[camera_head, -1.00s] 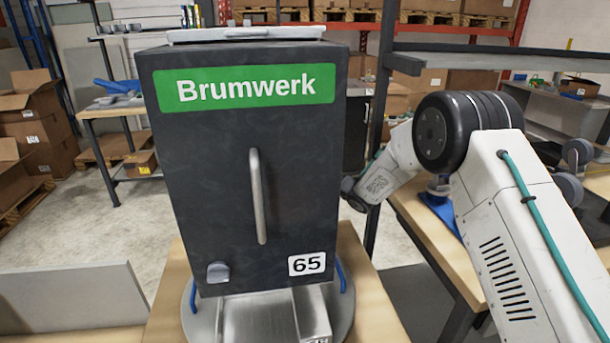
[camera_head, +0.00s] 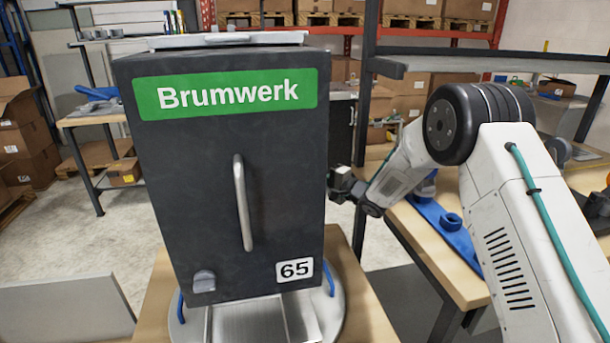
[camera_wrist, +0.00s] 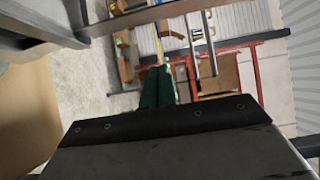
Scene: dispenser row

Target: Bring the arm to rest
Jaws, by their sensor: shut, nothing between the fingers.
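My arm reaches in from the right of the head view and bends down and left at its black joint. My gripper (camera_head: 341,186) is at the right side of the dark Brumwerk dispenser (camera_head: 212,150), and I cannot tell how wide the gap between them is. In the wrist view its two dark green fingers (camera_wrist: 158,86) are together, with nothing between them. The dispenser has a vertical handle, a grey knob and a label 65, and stands on a round grey base (camera_head: 335,318).
A dark shelf frame (camera_head: 372,110) rises behind the gripper. A grey panel (camera_head: 65,312) is at lower left. Open concrete floor (camera_head: 85,225) lies at the left behind the dispenser.

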